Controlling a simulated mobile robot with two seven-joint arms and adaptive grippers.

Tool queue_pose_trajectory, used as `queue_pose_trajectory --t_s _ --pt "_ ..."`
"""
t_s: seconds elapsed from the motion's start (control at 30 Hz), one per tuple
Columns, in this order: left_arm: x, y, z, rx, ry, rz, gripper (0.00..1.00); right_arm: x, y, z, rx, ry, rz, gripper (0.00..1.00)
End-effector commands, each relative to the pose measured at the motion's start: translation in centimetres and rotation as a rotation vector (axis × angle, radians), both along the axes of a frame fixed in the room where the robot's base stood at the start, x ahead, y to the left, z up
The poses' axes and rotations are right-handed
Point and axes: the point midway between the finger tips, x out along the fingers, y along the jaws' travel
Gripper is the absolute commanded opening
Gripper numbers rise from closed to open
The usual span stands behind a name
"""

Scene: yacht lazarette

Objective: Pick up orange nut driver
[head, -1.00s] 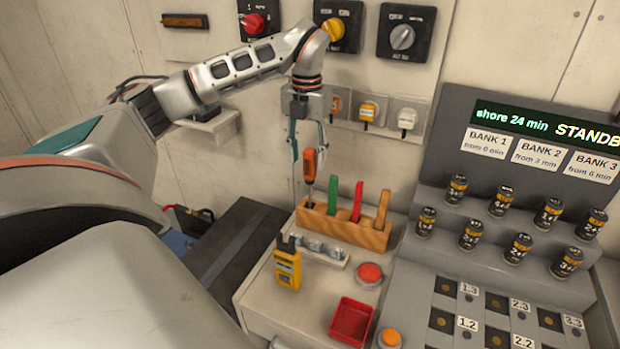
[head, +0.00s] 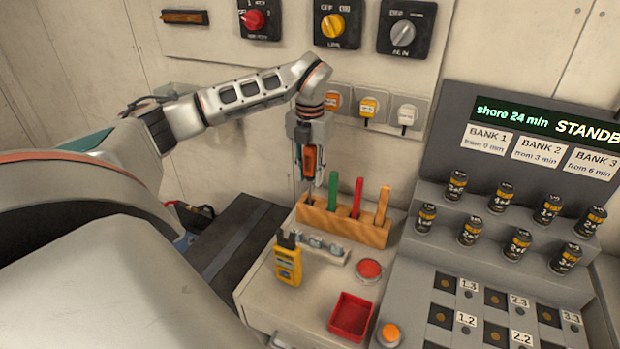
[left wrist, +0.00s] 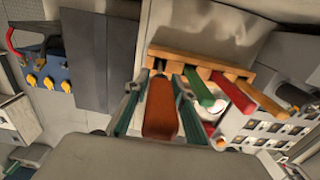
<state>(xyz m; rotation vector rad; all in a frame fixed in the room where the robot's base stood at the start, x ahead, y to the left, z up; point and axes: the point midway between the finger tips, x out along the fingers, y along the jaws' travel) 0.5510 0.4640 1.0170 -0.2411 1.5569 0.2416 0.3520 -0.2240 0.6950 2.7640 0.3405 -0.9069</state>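The orange nut driver (head: 309,160) stands upright at the left end of the wooden rack (head: 345,226), its dark shaft going down into the rack. In the left wrist view its orange handle (left wrist: 160,108) lies between the two teal fingers of my left gripper (left wrist: 156,84). My left gripper (head: 309,176) points down over the handle from above, with one finger on each side. The fingers look open, with a narrow gap at least on the left side; contact on the right side is hard to tell. My right gripper is not in view.
Green (head: 333,190), red (head: 357,197) and orange-brown (head: 382,204) handles stand in the rack just right of the driver. A yellow meter (head: 288,264), a red tray (head: 351,317) and a red button (head: 369,270) are in front. The wall with sockets is close behind.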

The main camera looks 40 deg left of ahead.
Motion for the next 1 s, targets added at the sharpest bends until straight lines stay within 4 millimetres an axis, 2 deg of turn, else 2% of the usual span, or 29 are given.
queue_pose_trajectory --t_s 0.03,0.07,0.4,0.57,1.0 --pt "0.0 0.0 0.0 0.000 0.000 0.000 0.07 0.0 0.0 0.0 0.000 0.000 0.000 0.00" --pt "0.0 0.0 0.0 0.000 0.000 0.000 0.00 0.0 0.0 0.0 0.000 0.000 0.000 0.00" --pt "0.0 0.0 0.1 -0.001 -0.001 0.000 0.00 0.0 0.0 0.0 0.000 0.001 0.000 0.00" --pt "0.0 0.0 0.9 -0.001 -0.001 0.000 0.00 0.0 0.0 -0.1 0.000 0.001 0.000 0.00" --pt "0.1 0.0 6.3 0.000 -0.003 0.001 0.00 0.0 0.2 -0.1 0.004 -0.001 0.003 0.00"
